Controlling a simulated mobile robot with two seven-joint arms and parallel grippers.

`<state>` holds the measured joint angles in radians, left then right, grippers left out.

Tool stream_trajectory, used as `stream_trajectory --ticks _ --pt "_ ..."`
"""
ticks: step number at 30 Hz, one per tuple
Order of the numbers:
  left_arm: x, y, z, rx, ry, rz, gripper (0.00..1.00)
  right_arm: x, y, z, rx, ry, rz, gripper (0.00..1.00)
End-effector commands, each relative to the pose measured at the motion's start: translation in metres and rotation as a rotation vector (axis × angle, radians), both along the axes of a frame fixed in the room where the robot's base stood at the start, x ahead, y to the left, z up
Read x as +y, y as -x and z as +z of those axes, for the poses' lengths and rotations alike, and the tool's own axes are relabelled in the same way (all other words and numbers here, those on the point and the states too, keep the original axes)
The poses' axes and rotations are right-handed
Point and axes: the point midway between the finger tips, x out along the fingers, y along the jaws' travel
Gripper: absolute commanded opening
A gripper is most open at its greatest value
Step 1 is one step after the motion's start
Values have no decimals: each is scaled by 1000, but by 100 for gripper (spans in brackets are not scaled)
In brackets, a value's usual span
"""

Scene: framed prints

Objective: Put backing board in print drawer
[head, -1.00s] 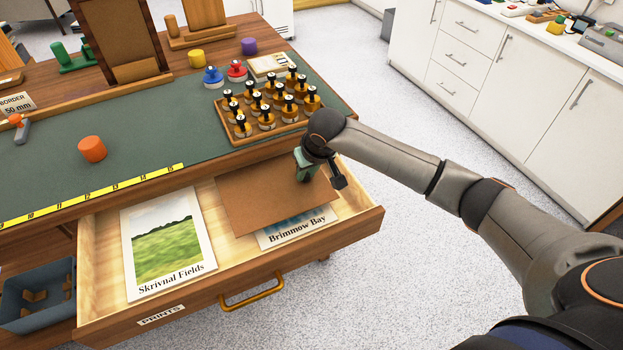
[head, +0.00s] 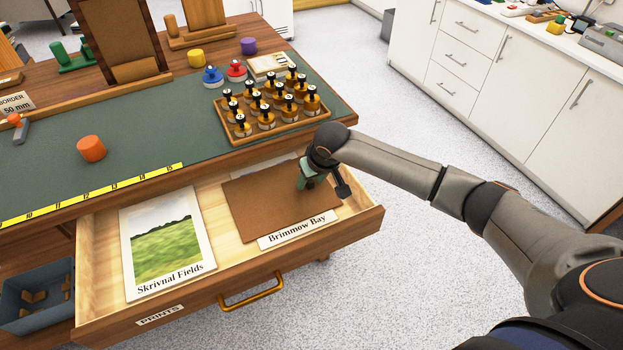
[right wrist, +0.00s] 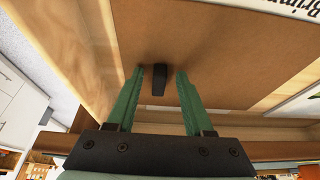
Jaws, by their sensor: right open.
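The brown backing board (head: 270,205) lies in the open print drawer (head: 232,233), on top of the Brimmow Bay print (head: 299,230), whose title strip shows along the board's front edge. My right gripper (head: 304,186) is over the board's right part. In the right wrist view the two green fingers (right wrist: 160,88) are apart, with the board (right wrist: 220,50) behind them and a small dark tab (right wrist: 160,78) between them. I cannot tell what the tab belongs to. My left gripper is not in view.
The Skrivnal Fields print (head: 167,243) lies in the drawer's left part. The worktop (head: 140,165) above holds a tray of several knobbed tools (head: 270,112) and an orange cylinder (head: 91,148). A grey bin (head: 37,295) stands left of the drawer.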

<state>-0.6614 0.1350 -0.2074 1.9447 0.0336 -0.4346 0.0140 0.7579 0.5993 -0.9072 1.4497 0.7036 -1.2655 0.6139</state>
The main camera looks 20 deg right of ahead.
Motion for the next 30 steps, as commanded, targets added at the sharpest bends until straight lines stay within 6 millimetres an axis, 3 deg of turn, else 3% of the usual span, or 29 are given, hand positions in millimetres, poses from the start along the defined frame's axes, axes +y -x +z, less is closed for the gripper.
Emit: stream_trajectory --ticks 8,21,30 --pt "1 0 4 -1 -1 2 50 0 6 18 -3 -2 2 52" --pt "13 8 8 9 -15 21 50 -2 38 97 -3 -1 0 52" --pt "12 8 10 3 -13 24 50 -3 46 112 -1 0 -1 52"
